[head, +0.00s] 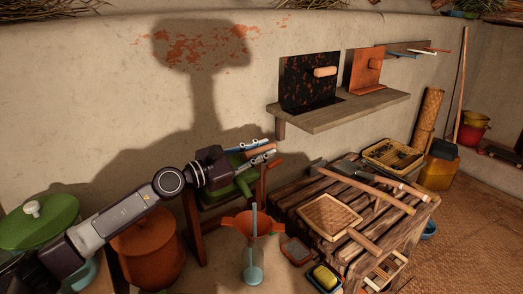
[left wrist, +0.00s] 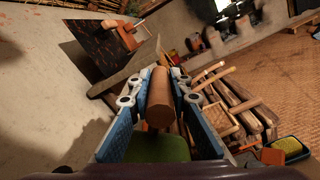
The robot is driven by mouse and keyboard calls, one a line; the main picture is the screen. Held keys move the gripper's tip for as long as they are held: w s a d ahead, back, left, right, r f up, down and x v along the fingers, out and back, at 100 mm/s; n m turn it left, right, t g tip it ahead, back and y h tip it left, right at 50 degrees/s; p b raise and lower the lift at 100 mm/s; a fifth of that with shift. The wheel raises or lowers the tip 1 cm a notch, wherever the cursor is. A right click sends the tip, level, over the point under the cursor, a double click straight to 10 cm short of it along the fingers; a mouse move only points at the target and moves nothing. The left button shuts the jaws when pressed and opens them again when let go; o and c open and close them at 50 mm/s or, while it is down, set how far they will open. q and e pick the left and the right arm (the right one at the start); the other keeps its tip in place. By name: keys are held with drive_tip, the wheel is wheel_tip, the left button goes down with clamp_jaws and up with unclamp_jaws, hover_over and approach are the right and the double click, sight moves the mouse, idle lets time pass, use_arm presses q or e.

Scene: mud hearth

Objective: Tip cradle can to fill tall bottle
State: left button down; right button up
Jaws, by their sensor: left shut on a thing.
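The green cradle can (head: 243,183) sits on a wooden stand against the wall. It also shows as a green patch low in the left wrist view (left wrist: 160,149). My left gripper (head: 262,149) is above the can, with its blue fingers closed on a round wooden handle (left wrist: 160,98). The gripper hides part of the can. The tall bottle (head: 253,265) is clear and bluish and stands upright below and right of the can. An orange funnel (head: 240,223) is at its top, with a thin bluish upright piece at it. My right gripper is not in view.
A slatted wooden table (head: 285,203) with a woven mat, a basket and long-handled tools stands to the right. A green lidded pot (head: 40,222) and a brown pot (head: 150,252) are at left. A wall shelf (head: 340,112) holds two handled boards. Woven floor lies open at right.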

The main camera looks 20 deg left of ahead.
use_arm(q)
drive_tip(key=c, duration=1.8)
unclamp_jaws()
drive_tip(key=shift+o, duration=0.2)
hover_over(236, 182)
drive_tip(key=v, duration=0.3)
drive_tip(key=shift+s+a, duration=0.15)
drive_tip(key=shift+s, duration=0.05)
drive_tip(key=shift+c, duration=0.2)
